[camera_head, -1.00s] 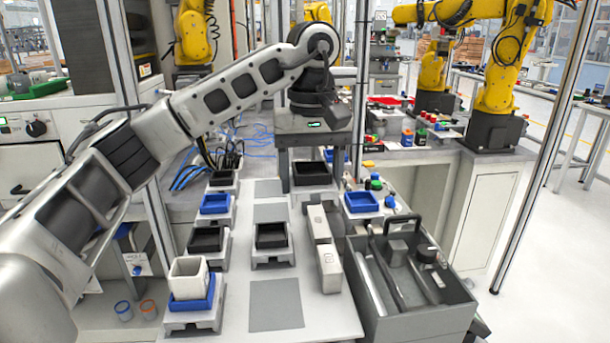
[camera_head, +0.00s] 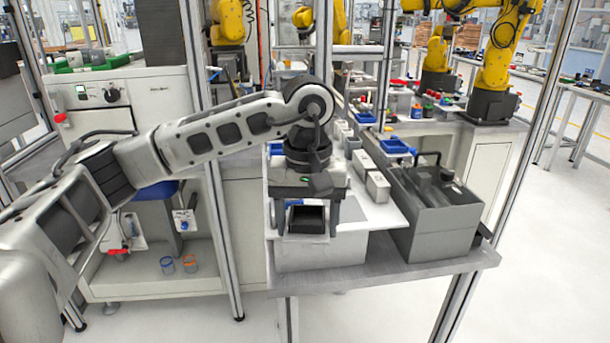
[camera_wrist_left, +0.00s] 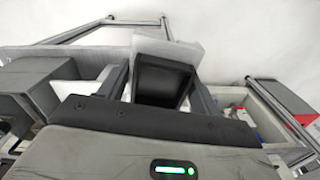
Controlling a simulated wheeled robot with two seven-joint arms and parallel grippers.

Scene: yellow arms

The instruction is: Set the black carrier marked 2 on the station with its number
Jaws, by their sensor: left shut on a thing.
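My left gripper (camera_head: 307,217) is shut on a black square open-topped carrier (camera_head: 307,220), which sits between its two fingers. The gripper hangs over the front part of the white worktop (camera_head: 380,217). The carrier also shows between the fingers in the left wrist view (camera_wrist_left: 160,84). I cannot read a number on it, nor tell whether it touches anything below. The numbered stations are mostly hidden behind my left arm and gripper. My right gripper is not in view.
A grey tool crate (camera_head: 440,218) stands at the right of the worktop, with pale metal blocks (camera_head: 378,187) beside it. Blue trays (camera_head: 397,147) lie farther back. A metal frame post (camera_head: 214,200) rises to the left. The grey bench edge (camera_head: 400,272) is in front.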

